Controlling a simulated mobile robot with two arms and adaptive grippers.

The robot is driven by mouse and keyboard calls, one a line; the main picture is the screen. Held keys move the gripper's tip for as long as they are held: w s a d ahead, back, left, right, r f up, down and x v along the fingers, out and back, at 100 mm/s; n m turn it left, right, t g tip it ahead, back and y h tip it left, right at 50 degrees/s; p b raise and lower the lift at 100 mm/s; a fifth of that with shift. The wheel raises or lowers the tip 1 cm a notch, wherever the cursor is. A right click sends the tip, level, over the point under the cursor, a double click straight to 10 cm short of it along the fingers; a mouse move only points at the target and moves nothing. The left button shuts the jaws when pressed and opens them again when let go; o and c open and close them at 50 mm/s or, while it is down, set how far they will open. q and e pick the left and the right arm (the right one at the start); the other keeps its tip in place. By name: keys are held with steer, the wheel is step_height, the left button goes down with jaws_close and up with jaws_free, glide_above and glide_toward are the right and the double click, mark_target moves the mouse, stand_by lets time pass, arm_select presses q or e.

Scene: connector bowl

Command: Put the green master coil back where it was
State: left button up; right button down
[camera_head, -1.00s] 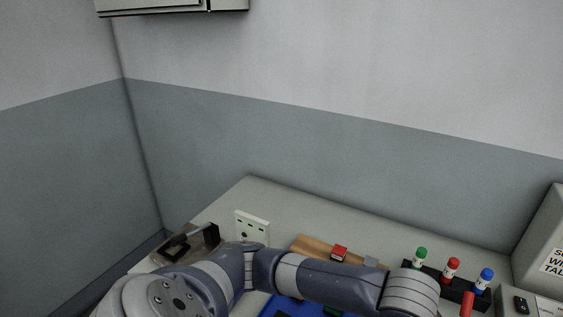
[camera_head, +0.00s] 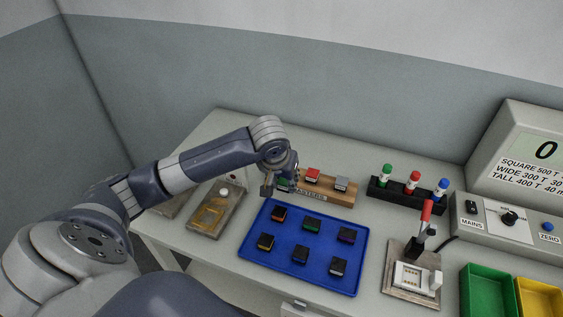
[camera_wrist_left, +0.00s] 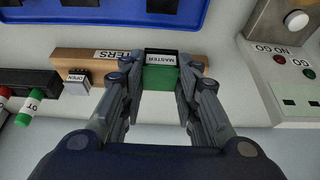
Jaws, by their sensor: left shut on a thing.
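The green master coil (camera_wrist_left: 161,77), a small block with a black top edge and a "MASTER" label, is between the fingertips of my left gripper (camera_wrist_left: 163,72) in the left wrist view. The gripper is shut on it. In the head view my left gripper (camera_head: 281,181) is at the left end of the wooden masters rack (camera_head: 325,196), and a bit of the green coil (camera_head: 283,185) shows. I cannot tell whether the coil touches the rack. A red block (camera_head: 313,175) and a grey block (camera_head: 341,184) sit on the rack. My right gripper is out of view.
A blue tray (camera_head: 262,257) with several small coils lies in front of the rack. A gauge plate (camera_head: 215,211) with a white button is to the left. A black pen holder (camera_head: 395,191) and a lever fixture (camera_head: 402,292) stand to the right.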

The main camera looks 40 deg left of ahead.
arm_select(q)
steer(key=w+a, duration=0.2)
steer(key=w+a+p, duration=0.1)
steer(key=w, duration=0.2)
steer(key=w+a+f, duration=0.1)
steer(key=w+a, duration=0.1)
steer(key=w, duration=0.1)
steer(key=shift+w+a+p, duration=0.2)
steer(key=shift+a+p, duration=0.15)
steer(key=shift+p, duration=0.05)
steer(key=shift+w+a+f, duration=0.1)
steer(key=shift+f, duration=0.15)
step_height(320, 180, down, 2)
steer(key=shift+f+p, duration=0.15)
steer(key=shift+p, duration=0.55)
steer(key=shift+f, duration=0.35)
steer(key=shift+f, duration=0.15)
steer(key=o, duration=1.1)
steer(key=b+v, duration=0.1)
steer(key=v, duration=1.1)
steer(key=shift+b, duration=0.3)
